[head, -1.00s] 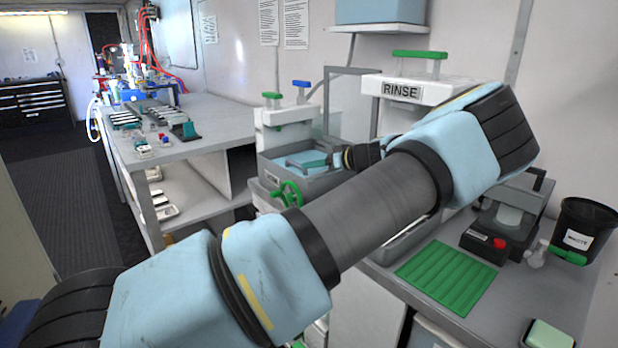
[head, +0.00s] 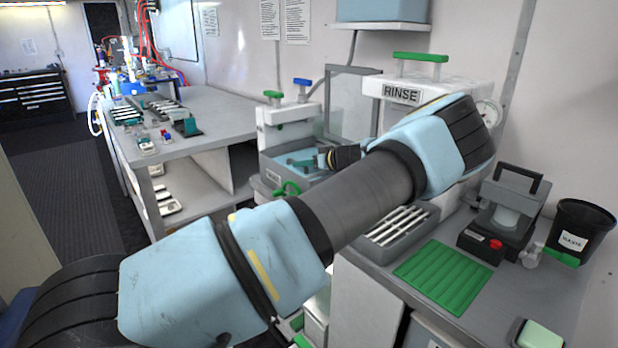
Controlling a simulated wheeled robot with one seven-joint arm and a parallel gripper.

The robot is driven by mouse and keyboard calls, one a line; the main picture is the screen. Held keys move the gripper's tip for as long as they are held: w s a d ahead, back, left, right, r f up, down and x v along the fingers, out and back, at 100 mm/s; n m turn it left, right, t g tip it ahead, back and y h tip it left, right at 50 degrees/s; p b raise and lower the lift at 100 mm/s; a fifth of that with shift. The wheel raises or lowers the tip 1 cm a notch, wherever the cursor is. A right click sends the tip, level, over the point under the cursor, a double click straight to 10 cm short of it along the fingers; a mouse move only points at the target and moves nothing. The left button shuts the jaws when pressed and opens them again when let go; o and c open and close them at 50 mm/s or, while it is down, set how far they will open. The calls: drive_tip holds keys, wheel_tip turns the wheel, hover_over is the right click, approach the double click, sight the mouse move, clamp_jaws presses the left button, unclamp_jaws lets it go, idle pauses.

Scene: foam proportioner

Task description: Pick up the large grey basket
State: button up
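No thing in the head view is clearly the large grey basket. A grey open-topped container (head: 268,178) with light blue inside stands at the middle of the view, left of the rinse station. I cannot tell if it is a basket or a fixed basin. My gripper (head: 307,161) is small and far off, over this container's opening. Its teal fingers blend with the blue inside, so its opening and any contact are unclear. My arm crosses the middle and hides part of the rinse station and the front of the container.
The rinse station (head: 402,94) has a grey slotted tray (head: 400,229) below it. A green ribbed mat (head: 444,277), a grey device with a red button (head: 495,244) and a black waste bin (head: 585,222) stand at right. A workbench (head: 215,118) stands at left; the floor beside it is clear.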

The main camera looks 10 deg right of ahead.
clamp_jaws()
idle(1.0)
